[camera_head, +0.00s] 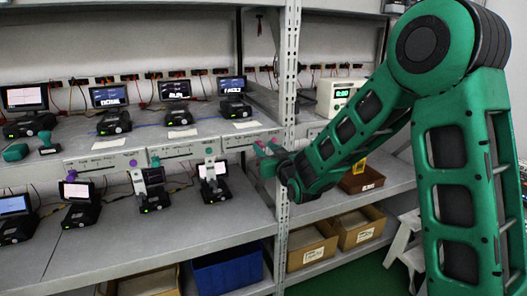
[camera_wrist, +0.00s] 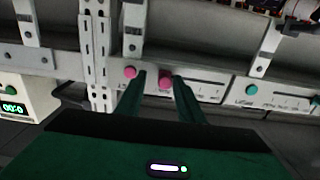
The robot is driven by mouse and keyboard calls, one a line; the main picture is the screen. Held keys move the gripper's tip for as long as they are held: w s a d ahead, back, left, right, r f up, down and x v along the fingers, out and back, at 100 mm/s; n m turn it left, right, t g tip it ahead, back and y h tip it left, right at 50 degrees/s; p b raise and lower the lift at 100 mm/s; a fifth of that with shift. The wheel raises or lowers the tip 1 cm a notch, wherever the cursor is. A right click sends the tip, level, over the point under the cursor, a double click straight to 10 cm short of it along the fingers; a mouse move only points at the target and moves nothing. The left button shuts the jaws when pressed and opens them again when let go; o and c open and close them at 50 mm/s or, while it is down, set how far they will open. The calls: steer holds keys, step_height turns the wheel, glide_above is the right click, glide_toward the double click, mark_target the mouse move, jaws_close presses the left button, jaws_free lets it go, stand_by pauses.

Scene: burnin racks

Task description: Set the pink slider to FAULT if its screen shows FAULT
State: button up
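The pink slider knob (camera_wrist: 166,82) is on a light strip (camera_wrist: 205,91) along the shelf edge in the wrist view. A second pink knob (camera_wrist: 130,72) is to its left, beside the left finger. My gripper (camera_wrist: 158,80) is open, with its two green fingers apart and the first knob between their tips. I cannot tell whether they touch it. In the head view my gripper (camera_head: 263,158) is at the strip's right end, by the metal post. The rightmost upper screen (camera_head: 231,85) shows small text that seems to read FAULT; its link to the pink slider is unclear.
More screens stand on both shelves, including one reading DONE (camera_head: 109,96). A teal knob (camera_wrist: 252,90) sits on the neighbouring strip. The perforated post (camera_head: 288,100) is close to my gripper. A white box with a green display (camera_head: 340,93) stands right of the post.

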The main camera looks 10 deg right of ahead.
steer(key=v, duration=1)
steer(key=shift+s+d, duration=0.15)
steer(key=shift+s, duration=0.15)
steer(key=s+d+f+m+g+h, duration=0.35)
steer(key=s+d+g, duration=0.2)
steer(key=d, duration=0.65)
steer(key=s+d+f+m+g+h, duration=0.2)
steer(key=s+d+f+g+h, duration=0.2)
steer(key=s+d, duration=0.5)
steer(key=s+d+m+g+y, duration=0.1)
steer(key=s+g, duration=0.3)
steer(key=s, duration=0.8)
steer(key=s+d+m+g+y, duration=0.2)
steer(key=s+d+g, duration=0.1)
steer(key=s, duration=1)
steer(key=shift+s+m+g, duration=0.15)
steer(key=shift+m+g, duration=0.2)
steer(key=shift+g, duration=0.1)
